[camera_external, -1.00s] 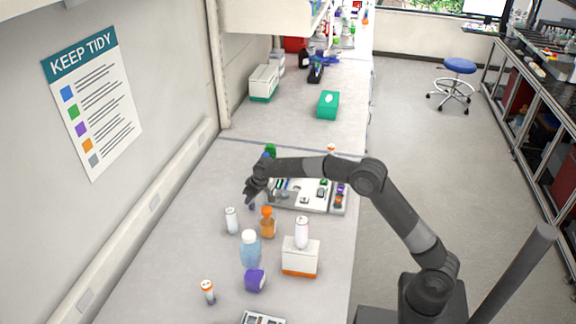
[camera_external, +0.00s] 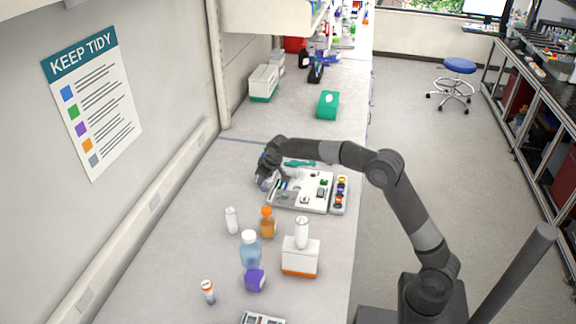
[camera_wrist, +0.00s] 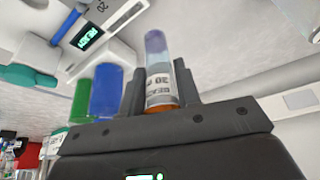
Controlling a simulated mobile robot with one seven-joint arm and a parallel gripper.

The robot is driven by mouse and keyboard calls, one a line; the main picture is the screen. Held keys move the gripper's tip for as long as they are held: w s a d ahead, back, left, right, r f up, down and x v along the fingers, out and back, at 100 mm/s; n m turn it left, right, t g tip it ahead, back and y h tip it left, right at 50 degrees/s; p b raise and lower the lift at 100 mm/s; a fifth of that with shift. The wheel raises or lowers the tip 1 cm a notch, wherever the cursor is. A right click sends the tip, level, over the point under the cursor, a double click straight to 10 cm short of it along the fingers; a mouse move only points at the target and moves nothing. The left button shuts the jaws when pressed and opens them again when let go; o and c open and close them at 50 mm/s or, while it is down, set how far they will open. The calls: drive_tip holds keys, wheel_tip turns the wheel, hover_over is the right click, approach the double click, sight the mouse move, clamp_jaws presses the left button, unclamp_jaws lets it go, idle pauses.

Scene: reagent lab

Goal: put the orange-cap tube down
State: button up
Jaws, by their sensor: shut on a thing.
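My gripper (camera_external: 266,176) is over the bench at the left end of the grey-white tray (camera_external: 316,205). In the wrist view, my gripper (camera_wrist: 160,88) is shut on the orange-cap tube (camera_wrist: 157,62). Its orange cap end sits close to the palm, and its clear, purple-tinted end points away between the fingers. Its label faces the camera. The held tube is small and mostly covered by the gripper in the external view. I cannot tell whether it touches the bench. Another orange-capped tube (camera_external: 209,293) stands at the near left of the bench.
A white bottle (camera_external: 232,221), amber bottle (camera_external: 267,225), blue bottle (camera_external: 250,252), purple item (camera_external: 255,280) and white-orange box (camera_external: 300,264) stand nearer. Blue (camera_wrist: 106,90) and green (camera_wrist: 80,102) containers appear beside the fingers. Bench left of the tray is clear.

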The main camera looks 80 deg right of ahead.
drive_tip(key=s+d+r, duration=0.3)
drive_tip(key=s+d, duration=0.1)
drive_tip(key=w+a+n+y, duration=0.2)
drive_tip(key=a+n, duration=0.4)
drive_tip(key=a, duration=0.9)
drive_tip(key=shift+w+f+n+y, duration=0.2)
drive_tip(key=shift+w+n+y, duration=0.2)
drive_tip(key=shift+w, duration=0.35)
drive_tip(key=a+n, duration=0.2)
drive_tip(key=a, duration=0.3)
drive_tip(key=a+n+g+y, duration=0.1)
drive_tip(key=a+n, duration=0.2)
drive_tip(key=a, duration=0.2)
drive_tip(key=a+n+y, duration=0.1)
drive_tip(key=a+n, duration=0.1)
drive_tip(key=a, duration=0.4)
drive_tip(key=shift+r+n, duration=0.35)
drive_tip(key=shift+n, duration=0.05)
drive_tip(key=shift+c, duration=0.9)
drive_tip(key=shift+w+a+f, duration=0.75)
drive_tip(key=shift+a+f, duration=1)
drive_tip(key=shift+f, duration=0.05)
drive_tip(key=shift+w+a+f, duration=0.8)
drive_tip(key=shift+a+f, duration=1)
drive_tip(key=shift+w+a+f, duration=0.75)
drive_tip(key=shift+a+f, duration=1)
drive_tip(key=shift+f, duration=0.05)
drive_tip(key=shift+g, duration=0.3)
